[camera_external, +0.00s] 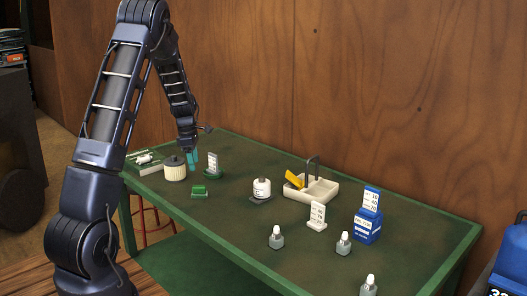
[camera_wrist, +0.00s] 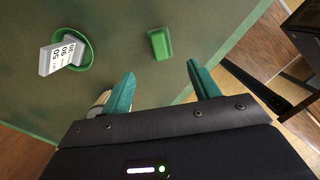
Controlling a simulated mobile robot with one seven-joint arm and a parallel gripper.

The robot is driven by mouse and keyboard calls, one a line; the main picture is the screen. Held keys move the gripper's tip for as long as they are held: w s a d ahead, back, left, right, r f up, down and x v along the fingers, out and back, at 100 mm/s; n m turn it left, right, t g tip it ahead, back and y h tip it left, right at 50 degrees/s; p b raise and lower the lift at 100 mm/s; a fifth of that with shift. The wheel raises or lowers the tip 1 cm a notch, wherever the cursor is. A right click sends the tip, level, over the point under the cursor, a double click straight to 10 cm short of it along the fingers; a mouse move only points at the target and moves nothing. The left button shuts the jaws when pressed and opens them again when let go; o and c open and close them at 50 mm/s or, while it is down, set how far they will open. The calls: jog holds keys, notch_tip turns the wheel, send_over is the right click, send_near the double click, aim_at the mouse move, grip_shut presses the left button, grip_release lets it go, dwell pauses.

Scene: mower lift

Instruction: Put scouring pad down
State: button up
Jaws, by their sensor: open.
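A small green rectangular block, which looks like the scouring pad (camera_external: 199,190), lies on the green table (camera_external: 330,255) near its front left edge. In the wrist view the block (camera_wrist: 160,44) lies on the tabletop beyond the fingertips, apart from them. My gripper (camera_external: 192,160) is above the left end of the table, behind the block in the external view. Its two teal fingers (camera_wrist: 160,70) are spread, with nothing between them.
A cream ribbed jar (camera_external: 175,172) stands beside my gripper, and a green dish with a white number card (camera_external: 213,164) is close by. A cream caddy (camera_external: 318,192), a white bottle (camera_external: 261,188) and a blue box (camera_external: 368,226) stand farther right.

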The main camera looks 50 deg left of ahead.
jog(key=s+d+r+m+t, duration=0.1)
jog(key=s+d+r+m, duration=0.25)
jog(key=d+r, duration=0.4)
jog(key=s+d+r+m, duration=0.3)
jog(key=d+r+m, duration=0.2)
jog(key=d+r, duration=0.25)
jog(key=s+d+r+m+t, duration=0.1)
jog(key=s+d+r+m, duration=0.25)
jog(key=d+r, duration=0.35)
jog(key=s+d+r+m, duration=0.2)
jog(key=s+d+m, duration=0.5)
jog(key=s, duration=0.4)
jog(key=s+d+r+m+t+y, duration=0.1)
jog(key=s+d+r+m, duration=0.1)
jog(key=s+d+m, duration=0.6)
jog(key=s+d, duration=0.2)
jog(key=s, duration=0.2)
jog(key=shift+r+t, duration=0.3)
